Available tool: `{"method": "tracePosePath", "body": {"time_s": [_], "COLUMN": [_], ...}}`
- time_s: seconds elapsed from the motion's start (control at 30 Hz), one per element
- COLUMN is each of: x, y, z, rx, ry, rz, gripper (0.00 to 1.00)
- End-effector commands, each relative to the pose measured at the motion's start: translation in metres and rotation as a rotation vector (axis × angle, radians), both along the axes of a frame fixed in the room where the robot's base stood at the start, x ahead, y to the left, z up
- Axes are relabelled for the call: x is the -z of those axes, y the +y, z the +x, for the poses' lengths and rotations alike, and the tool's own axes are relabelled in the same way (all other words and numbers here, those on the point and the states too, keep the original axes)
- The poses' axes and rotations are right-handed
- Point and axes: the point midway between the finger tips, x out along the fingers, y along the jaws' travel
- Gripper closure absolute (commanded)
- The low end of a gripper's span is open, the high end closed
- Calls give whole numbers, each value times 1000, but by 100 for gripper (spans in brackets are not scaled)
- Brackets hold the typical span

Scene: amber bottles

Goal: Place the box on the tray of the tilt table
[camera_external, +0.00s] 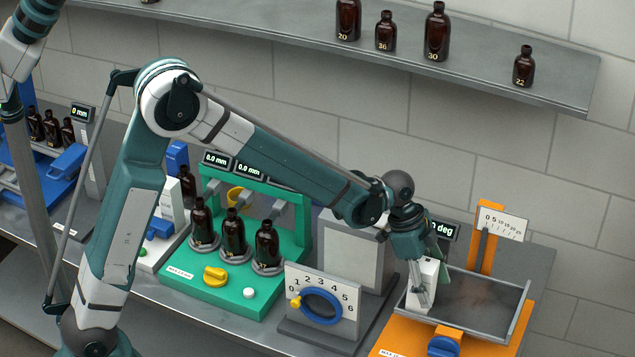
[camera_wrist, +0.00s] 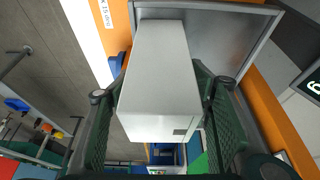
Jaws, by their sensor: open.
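The white box (camera_external: 428,269) stands at the left end of the grey tray (camera_external: 488,312) of the orange tilt table (camera_external: 397,341). It seems to rest on the tray floor, though its foot is partly hidden by a finger. My gripper (camera_external: 419,292) points down around the box from above. In the wrist view the box (camera_wrist: 158,75) lies between the two dark green fingers of my gripper (camera_wrist: 155,115). The fingers are open, with a gap visible at least on the left side. The tray (camera_wrist: 240,50) shows behind the box.
An orange post with a scale (camera_external: 503,221) rises behind the tray, and a blue knob (camera_external: 444,346) is at its front. A dial panel (camera_external: 322,303) and grey block (camera_external: 352,258) stand left. A green stand (camera_external: 237,293) holds brown bottles. The tray's right part is clear.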

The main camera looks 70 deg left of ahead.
Motion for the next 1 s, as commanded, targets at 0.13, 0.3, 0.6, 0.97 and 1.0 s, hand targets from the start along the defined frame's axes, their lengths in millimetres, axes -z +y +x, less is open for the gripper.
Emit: {"method": "tracePosePath", "body": {"time_s": [0.13,0.3,0.6,0.97,1.0], "x": [-8,-22,-58,-98,-102], "y": [2,6,16,29,30], "z": [-2,-6,-17,-29,-30], "rx": [-1,-1,0,-1,0], "ry": [0,0,0,0,0], "rz": [0,0,0,0,0], "gripper": [49,49,49,49,49]}}
